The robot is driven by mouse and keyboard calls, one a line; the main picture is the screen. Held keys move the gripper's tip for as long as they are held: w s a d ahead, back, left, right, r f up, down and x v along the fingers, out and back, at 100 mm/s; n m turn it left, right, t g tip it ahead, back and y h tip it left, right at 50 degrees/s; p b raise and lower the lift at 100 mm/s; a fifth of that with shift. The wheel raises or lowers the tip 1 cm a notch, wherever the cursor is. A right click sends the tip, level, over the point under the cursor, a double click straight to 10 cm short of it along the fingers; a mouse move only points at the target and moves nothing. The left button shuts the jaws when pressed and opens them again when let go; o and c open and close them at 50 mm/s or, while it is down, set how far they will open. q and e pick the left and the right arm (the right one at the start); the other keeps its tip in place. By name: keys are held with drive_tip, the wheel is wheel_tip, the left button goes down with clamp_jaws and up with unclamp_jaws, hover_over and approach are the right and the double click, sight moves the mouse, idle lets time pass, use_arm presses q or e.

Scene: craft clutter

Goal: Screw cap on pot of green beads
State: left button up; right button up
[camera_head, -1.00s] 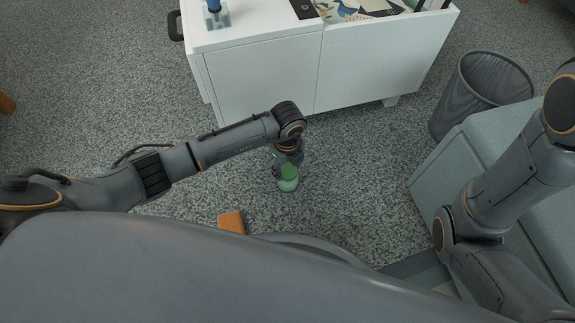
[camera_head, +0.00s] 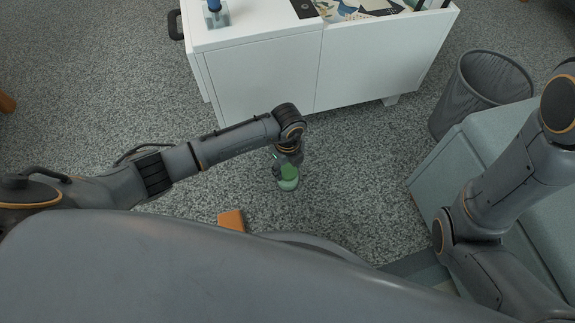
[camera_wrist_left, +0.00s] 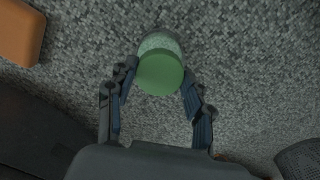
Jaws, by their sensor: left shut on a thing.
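The pot of green beads (camera_head: 287,185) is below my left wrist in the head view, over the grey carpet. It has a pale, clear body, and in the left wrist view its speckled side (camera_wrist_left: 160,42) shows beyond the cap. The round green cap (camera_wrist_left: 160,74) is at the pot's near end, between the fingertips. My left gripper (camera_wrist_left: 160,80) is shut on the cap, one finger on each side. In the head view my left gripper (camera_head: 287,165) partly hides the cap and pot. I cannot tell whether the cap's thread is engaged. My right gripper is out of view.
An orange block (camera_head: 231,220) lies on the carpet near my base. A white cabinet (camera_head: 260,75) with craft things on top stands ahead. A dark mesh bin (camera_head: 470,95) and a pale blue-green box-like piece (camera_head: 425,180) are at the right.

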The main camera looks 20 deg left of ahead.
sight(287, 170)
use_arm(q)
drive_tip(key=shift+f, duration=0.25)
drive_tip(key=o, duration=0.9)
wheel_tip(287, 170, up, 12)
drive_tip(key=shift+r, duration=0.1)
idle(0.4)
